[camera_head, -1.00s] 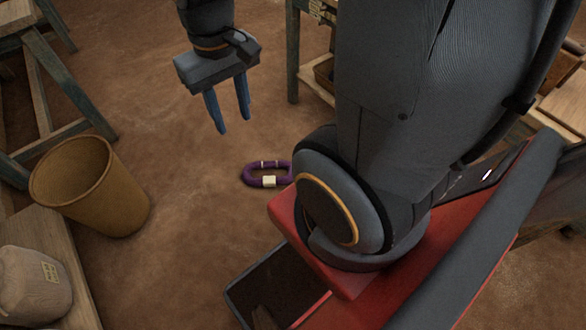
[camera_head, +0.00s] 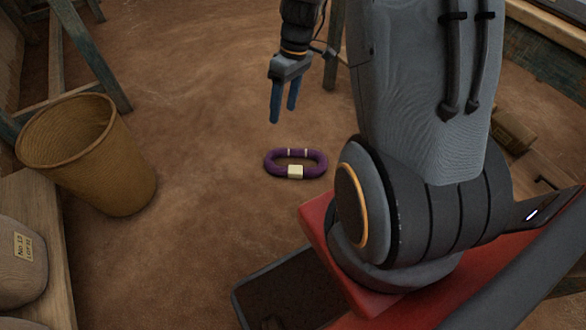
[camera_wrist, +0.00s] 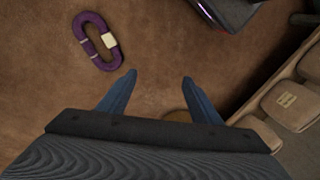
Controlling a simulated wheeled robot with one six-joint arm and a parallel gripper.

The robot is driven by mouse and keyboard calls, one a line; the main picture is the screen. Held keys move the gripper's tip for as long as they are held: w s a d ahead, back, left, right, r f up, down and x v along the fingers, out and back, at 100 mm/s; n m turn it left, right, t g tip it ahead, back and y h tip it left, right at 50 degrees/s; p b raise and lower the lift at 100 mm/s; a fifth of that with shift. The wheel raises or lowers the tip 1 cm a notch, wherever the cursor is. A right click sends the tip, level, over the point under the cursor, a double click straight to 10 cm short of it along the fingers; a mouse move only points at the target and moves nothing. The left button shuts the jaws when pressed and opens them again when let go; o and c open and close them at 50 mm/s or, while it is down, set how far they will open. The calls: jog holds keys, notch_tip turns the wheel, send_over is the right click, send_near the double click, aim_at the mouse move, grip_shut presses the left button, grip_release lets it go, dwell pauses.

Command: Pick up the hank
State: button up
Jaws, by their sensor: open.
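The hank (camera_head: 316,166) is a purple oval ring with a cream label and thin pale ties. It lies flat on the brown floor in the head view, left of my red base. My gripper (camera_head: 282,119) is open and empty, with its blue fingers pointing down, and shows above and slightly left of the hank in the picture. In the wrist view the hank (camera_wrist: 89,42) lies at the upper left, outside the space between the open fingers (camera_wrist: 158,82). Nothing touches the hank.
A tan bin (camera_head: 130,181) stands on the floor at the left. A wooden bench (camera_head: 49,247) with a labelled sack (camera_head: 18,268) is at the lower left. Wooden legs (camera_head: 92,58) stand at the upper left. The floor around the hank is clear.

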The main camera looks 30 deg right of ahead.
jog(key=w+d+f+n+b, duration=0.15)
jog(key=f+b, duration=0.25)
jog(key=f, duration=0.4)
jog(key=w+d+f+y+b, duration=0.1)
jog(key=w+d+f+b, duration=0.2)
jog(key=f, duration=0.4)
jog(key=w+d+f+n+b, duration=0.15)
jog(key=f+b, duration=0.25)
jog(key=f, duration=0.4)
jog(key=n+t+y+b, duration=0.1)
jog(key=n+b, duration=0.1)
jog(key=b, duration=0.7)
send_near(296, 168)
jog(key=x, duration=0.2)
jog(key=shift+s+a+f, duration=0.2)
jog(key=shift+s+f, duration=0.1)
jog(key=shift+f, duration=0.05)
jog(key=shift+w+b+x, duration=0.2)
jog(key=shift+b+x, duration=0.95)
jog(key=shift+x, duration=0.75)
jog(key=shift+w+b+x, duration=0.15)
jog(key=shift+b+x, duration=1)
jog(key=shift+x, duration=0.75)
jog(key=shift+c, duration=0.3)
jog(key=c, duration=1.3)
jog(key=shift+r, duration=0.15)
